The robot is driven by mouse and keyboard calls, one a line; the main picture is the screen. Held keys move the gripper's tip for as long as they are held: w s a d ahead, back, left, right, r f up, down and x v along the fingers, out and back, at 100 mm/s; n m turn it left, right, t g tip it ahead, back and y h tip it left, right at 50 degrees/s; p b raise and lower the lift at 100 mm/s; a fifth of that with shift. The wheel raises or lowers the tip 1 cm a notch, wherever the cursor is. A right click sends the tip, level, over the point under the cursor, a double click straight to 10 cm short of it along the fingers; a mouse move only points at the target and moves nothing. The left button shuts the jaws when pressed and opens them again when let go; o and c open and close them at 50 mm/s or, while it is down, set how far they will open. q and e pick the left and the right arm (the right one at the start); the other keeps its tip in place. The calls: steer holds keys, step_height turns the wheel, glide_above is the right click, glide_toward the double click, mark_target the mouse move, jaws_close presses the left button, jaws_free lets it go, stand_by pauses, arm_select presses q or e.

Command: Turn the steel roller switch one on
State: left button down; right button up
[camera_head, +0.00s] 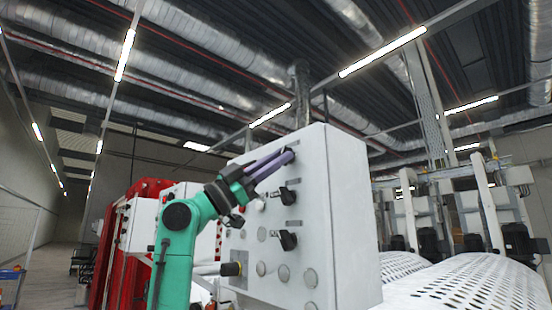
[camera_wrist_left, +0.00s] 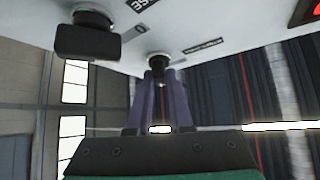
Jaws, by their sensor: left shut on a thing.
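A white control box (camera_head: 345,215) carries several black switches on its front face. My left gripper (camera_head: 286,155) reaches across the upper part of that face, with its purple fingers close together. In the left wrist view the fingers (camera_wrist_left: 160,80) are shut on a small black switch knob (camera_wrist_left: 158,61), which shows at their tips. A label sits beside that knob, but I cannot read it surely, so I cannot tell whether it is steel roller switch one. In the head view the gripped knob is hidden by the fingers. My right gripper is not in view.
Black switches (camera_head: 287,195) and (camera_head: 286,239) sit lower on the panel, with round buttons (camera_head: 284,273) below. Another black knob (camera_wrist_left: 88,38) is near the fingers in the wrist view. Perforated white rollers (camera_head: 470,280) lie at right; a red machine (camera_head: 125,250) stands behind at left.

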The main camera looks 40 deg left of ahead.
arm_select(q)
steer(key=c, duration=1.1)
jaws_free()
steer(key=shift+o, duration=1.4)
steer(key=shift+w, duration=0.1)
steer(key=b+v, duration=0.8)
steer(key=v, duration=0.6)
steer(key=shift+a+f, duration=0.15)
steer(key=shift+f, duration=0.15)
steer(key=shift+w, duration=0.1)
